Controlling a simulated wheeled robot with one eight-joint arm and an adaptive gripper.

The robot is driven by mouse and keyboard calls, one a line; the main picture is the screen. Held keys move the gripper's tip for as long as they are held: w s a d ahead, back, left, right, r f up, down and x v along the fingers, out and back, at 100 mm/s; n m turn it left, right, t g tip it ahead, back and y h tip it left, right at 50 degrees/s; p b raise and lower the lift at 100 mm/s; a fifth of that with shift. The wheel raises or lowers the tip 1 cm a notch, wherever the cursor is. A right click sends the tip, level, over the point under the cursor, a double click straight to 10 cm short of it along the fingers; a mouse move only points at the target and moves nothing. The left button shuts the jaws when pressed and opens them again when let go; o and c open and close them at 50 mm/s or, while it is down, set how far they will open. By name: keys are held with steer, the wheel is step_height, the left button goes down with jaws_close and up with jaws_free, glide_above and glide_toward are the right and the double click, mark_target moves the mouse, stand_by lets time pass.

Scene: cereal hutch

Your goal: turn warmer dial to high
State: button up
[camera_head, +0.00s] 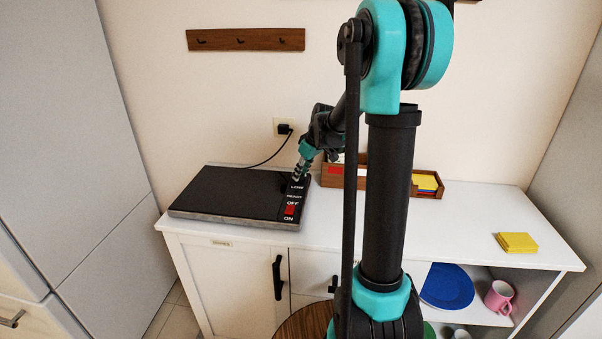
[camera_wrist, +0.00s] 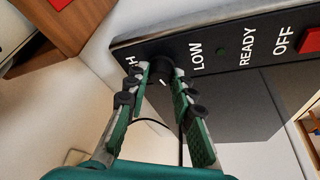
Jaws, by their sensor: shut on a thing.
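The warmer (camera_head: 225,192) is a flat, dark-topped slab on the left of the white counter. Its black control strip (camera_wrist: 235,50) shows LOW, READY and OFF labels in the wrist view, and a partly hidden label starting with H. The black dial (camera_wrist: 159,68) sits between the H and LOW labels. A short white mark shows on it, and its setting is hard to read. My gripper (camera_wrist: 160,72) is shut on the dial, one fingertip on each side. In the head view my gripper (camera_head: 298,177) is at the strip's far end and hides the dial.
A red switch (camera_head: 290,210) sits near the strip's front. A wooden tray (camera_head: 428,194) with yellow and red items stands behind my arm. A yellow pad (camera_head: 516,242) lies at the counter's right. A blue plate (camera_head: 447,286) and pink mug (camera_head: 499,297) are on the shelf below.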

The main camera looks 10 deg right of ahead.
steer(key=shift+m, duration=0.3)
jaws_close()
steer(key=m, duration=0.2)
steer(key=m+t+h, duration=0.1)
steer(key=m, duration=0.1)
steer(key=shift+a+h, duration=0.15)
steer(key=shift+h, duration=0.15)
steer(key=m+h, duration=0.1)
steer(key=m, duration=0.2)
steer(key=m+h, duration=0.1)
steer(key=m, duration=0.1)
steer(key=shift+a+m, duration=0.15)
steer(key=shift+m, duration=0.25)
steer(key=m+h, duration=0.1)
steer(key=m, duration=0.1)
steer(key=m+h, duration=0.1)
steer(key=m, duration=0.2)
steer(key=shift+a+g, duration=0.15)
steer(key=shift+g, duration=0.25)
steer(key=m+g+h, duration=0.1)
steer(key=m, duration=0.4)
steer(key=shift+w, duration=0.1)
steer(key=shift+m+g, duration=0.3)
steer(key=o, duration=0.9)
jaws_free()
steer(key=shift+o, duration=0.2)
